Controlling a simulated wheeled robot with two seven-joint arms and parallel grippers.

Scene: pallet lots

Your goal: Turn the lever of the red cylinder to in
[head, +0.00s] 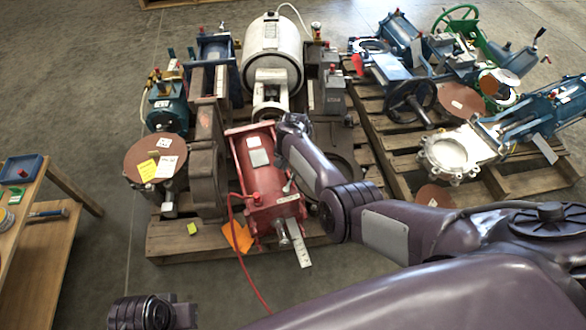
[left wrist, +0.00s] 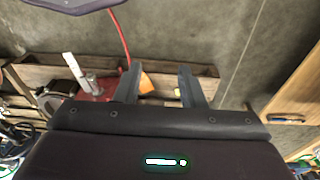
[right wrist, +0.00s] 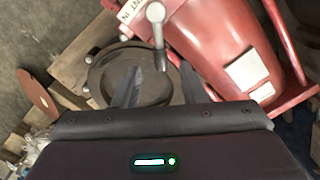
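The red cylinder (head: 258,172) lies on the wooden pallet in the head view, its near end facing me. In the right wrist view its body (right wrist: 215,45) fills the upper right. Its silver lever (right wrist: 156,30) has a round knob at one end and a narrow stem. A white lettered label (right wrist: 130,10) sits beside the knob. My right gripper (right wrist: 160,69) is open, with the stem's end between its fingertips in that picture; I cannot tell whether they touch. The head view hides these fingers behind my arm. My left gripper (left wrist: 158,70) is open and empty, away from the lever.
A red hose (head: 240,262) runs from the cylinder to the floor. An orange tag (head: 238,237) hangs by it. A white tank (head: 272,50) stands behind. A dark round flange (right wrist: 100,75) lies close to the right gripper. A wooden table (head: 40,245) stands at left.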

